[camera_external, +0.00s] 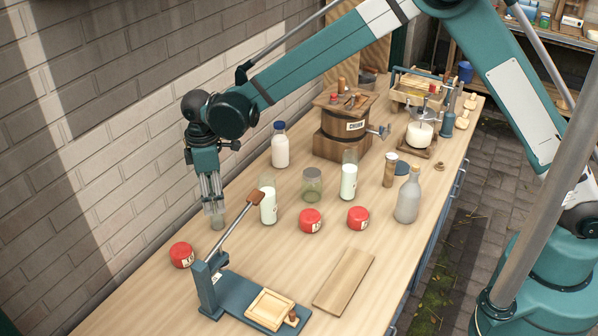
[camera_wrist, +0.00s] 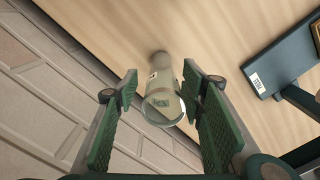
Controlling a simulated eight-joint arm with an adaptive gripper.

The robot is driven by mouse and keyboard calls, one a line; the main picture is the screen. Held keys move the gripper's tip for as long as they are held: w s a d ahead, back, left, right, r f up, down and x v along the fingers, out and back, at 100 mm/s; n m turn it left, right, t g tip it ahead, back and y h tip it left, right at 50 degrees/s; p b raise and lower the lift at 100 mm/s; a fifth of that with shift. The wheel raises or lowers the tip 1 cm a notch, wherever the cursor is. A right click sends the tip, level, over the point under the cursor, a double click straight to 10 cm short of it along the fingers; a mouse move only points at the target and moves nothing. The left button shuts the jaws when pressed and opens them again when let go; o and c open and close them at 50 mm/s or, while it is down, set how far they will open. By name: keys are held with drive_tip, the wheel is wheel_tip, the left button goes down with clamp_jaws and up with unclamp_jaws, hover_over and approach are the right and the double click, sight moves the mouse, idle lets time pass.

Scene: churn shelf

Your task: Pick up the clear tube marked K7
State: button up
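A clear tube (camera_external: 217,221) stands upright near the wall side of the bench in the external view, right under my gripper (camera_external: 213,205). In the wrist view the clear tube (camera_wrist: 164,82) is seen from above, its round mouth toward the camera. My gripper (camera_wrist: 160,72) is open, with a green-padded finger on each side of the tube. The tube looks closer to the right finger; I cannot tell whether they touch.
A red-lidded jar (camera_external: 182,255) stands left of the tube. A blue lever press (camera_external: 208,287) is in front, its handle rising right of the tube. A milk bottle (camera_external: 268,203) stands further right. The brick wall (camera_external: 110,130) is close on the left.

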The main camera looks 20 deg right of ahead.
sight(215, 214)
drive_tip(key=shift+f, duration=0.5)
drive_tip(key=shift+s+f, duration=0.15)
drive_tip(key=shift+f, duration=2.45)
drive_tip(key=c, duration=1)
